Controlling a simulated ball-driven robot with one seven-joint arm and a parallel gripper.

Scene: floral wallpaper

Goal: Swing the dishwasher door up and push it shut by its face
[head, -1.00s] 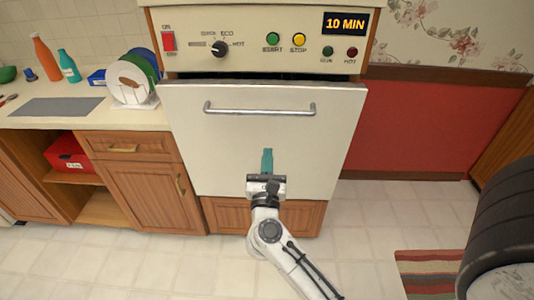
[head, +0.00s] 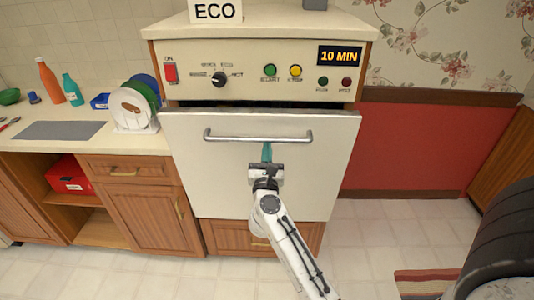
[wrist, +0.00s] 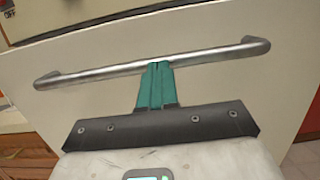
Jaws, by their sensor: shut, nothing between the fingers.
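The white dishwasher door (head: 220,179) stands almost upright, with a dark gap along its top edge beneath the control panel (head: 303,92). Its metal bar handle (head: 230,137) runs across the upper part of the face. My gripper (head: 267,147) is in front of the door's face, its teal fingers pressed together and empty, tips just below the middle of the handle. In the wrist view the fingertips (wrist: 160,66) overlap the lower edge of the handle (wrist: 105,73). I cannot tell whether they touch the handle or the face.
Left of the dishwasher is a counter (head: 50,148) with a plate rack (head: 130,110), bottles and a grey mat. A red box (head: 70,175) sits on a shelf below. An ECO sign (head: 215,11) stands on top. Tiled floor is clear at right, near a striped rug (head: 415,282).

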